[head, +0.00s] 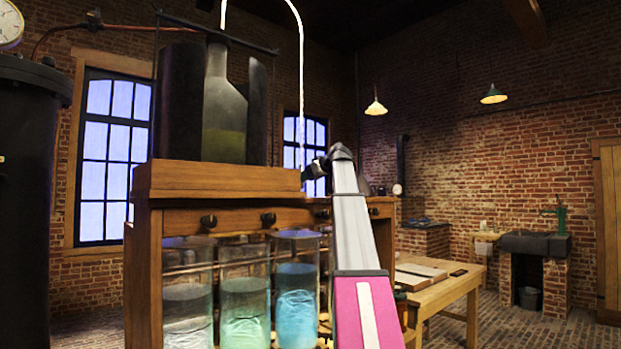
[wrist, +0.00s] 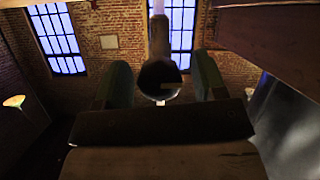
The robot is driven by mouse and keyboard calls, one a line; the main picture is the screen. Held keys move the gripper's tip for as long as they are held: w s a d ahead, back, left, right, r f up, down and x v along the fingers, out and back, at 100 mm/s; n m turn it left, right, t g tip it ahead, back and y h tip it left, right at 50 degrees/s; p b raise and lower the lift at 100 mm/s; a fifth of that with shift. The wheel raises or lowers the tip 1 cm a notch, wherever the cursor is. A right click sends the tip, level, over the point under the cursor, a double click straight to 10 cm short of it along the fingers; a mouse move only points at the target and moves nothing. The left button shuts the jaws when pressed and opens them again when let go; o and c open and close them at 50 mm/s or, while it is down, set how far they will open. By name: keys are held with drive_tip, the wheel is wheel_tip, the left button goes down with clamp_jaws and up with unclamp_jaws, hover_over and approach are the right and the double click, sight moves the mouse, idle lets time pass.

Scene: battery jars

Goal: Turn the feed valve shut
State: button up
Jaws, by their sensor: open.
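In the wrist view, a dark round part with a pale short bar, which looks like the feed valve (wrist: 158,75), sits on a brownish upright pipe below a pale tube. My gripper (wrist: 162,82) is open, with one greenish finger to the left of the round part and one to the right. I cannot tell whether either finger touches it. In the head view my gripper (head: 316,169) is at the end of my raised arm, beside the right end of the wooden stand's top. The valve is not clear there; the white tube comes down close by.
Glass jars (head: 296,290) with coloured liquid stand below, left of my arm. A wooden table (head: 440,293) stands right. Open floor lies further right.

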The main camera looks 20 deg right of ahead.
drive_tip(key=shift+w, duration=0.1)
drive_tip(key=c, duration=0.9)
drive_tip(key=shift+m, duration=0.3)
drive_tip(key=m+y, duration=0.2)
drive_tip(key=shift+m, duration=0.3)
drive_tip(key=m+y, duration=0.2)
drive_tip(key=m, duration=0.1)
drive_tip(key=shift+g, duration=0.3)
drive_tip(key=m+y, duration=0.2)
drive_tip(key=m, duration=0.1)
drive_tip(key=shift+f+m, duration=0.1)
drive_tip(key=shift+m, duration=0.2)
drive_tip(key=shift+m+t+y, duration=0.6)
drive_tip(key=shift+m+t, duration=0.1)
drive_tip(key=shift+m, duration=1.1)
